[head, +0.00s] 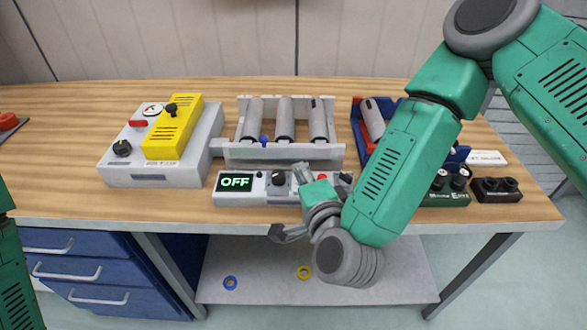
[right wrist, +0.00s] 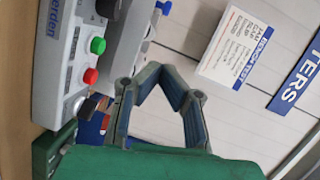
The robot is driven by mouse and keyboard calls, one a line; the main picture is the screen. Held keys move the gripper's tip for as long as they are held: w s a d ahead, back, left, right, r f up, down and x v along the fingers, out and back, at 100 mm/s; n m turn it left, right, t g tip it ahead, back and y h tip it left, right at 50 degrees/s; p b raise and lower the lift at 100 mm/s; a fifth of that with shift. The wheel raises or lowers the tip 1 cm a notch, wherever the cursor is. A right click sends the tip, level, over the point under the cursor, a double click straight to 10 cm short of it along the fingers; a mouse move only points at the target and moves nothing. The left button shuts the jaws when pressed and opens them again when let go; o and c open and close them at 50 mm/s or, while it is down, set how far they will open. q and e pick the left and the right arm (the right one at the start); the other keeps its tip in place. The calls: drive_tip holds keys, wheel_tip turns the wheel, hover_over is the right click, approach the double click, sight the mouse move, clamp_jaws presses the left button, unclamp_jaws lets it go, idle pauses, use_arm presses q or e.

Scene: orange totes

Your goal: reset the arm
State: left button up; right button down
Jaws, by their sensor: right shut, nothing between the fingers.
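My right arm reaches in from the upper right in the head view. It bends down at the front of the workbench (head: 60,165). My right gripper (head: 302,173) is in front of the control box with the OFF display (head: 236,183) and overlaps it in the picture. In the right wrist view the gripper's fingers (right wrist: 156,68) bend inward and their tips meet, with nothing between them. Only a piece of my left arm shows at the left edge of the head view; its gripper is out of frame.
A grey box with a yellow unit (head: 172,128) stands left on the bench. A white rack (head: 285,151) holds grey cylinders behind the control box. A blue bin (head: 357,122) is partly behind my forearm. A black device (head: 496,190) sits at the right. Drawers (head: 75,270) are below left.

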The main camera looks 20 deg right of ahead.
drive_tip(key=s+f+n+g+y+b, duration=0.1)
drive_tip(key=s+f+n+g+b, duration=0.2)
drive_tip(key=f, duration=0.5)
drive_tip(key=s+f+n+g+y, duration=0.1)
drive_tip(key=s+f+n+g, duration=0.2)
drive_tip(key=s+f+n, duration=0.45)
use_arm(q)
wheel_tip(320, 180, down, 7)
drive_tip(key=b, duration=0.3)
drive_tip(key=shift+a+r+b, duration=0.15)
drive_tip(key=shift+a+b, duration=0.05)
drive_tip(key=shift+b, duration=0.15)
use_arm(e)
drive_tip(key=s+d+f+n+g+h, duration=0.2)
drive_tip(key=s+d+f+n+g, duration=0.4)
drive_tip(key=s+d+f+g, duration=0.3)
drive_tip(key=s+d+f, duration=0.4)
drive_tip(key=s+d, duration=0.1)
drive_tip(key=s, duration=0.2)
drive_tip(key=shift+s+d+f+g+h, duration=0.15)
drive_tip(key=shift+s+f+g+h, duration=0.15)
drive_tip(key=shift+h, duration=0.1)
use_arm(q)
drive_tip(key=shift+d, duration=0.1)
use_arm(e)
drive_tip(key=shift+d, duration=0.15)
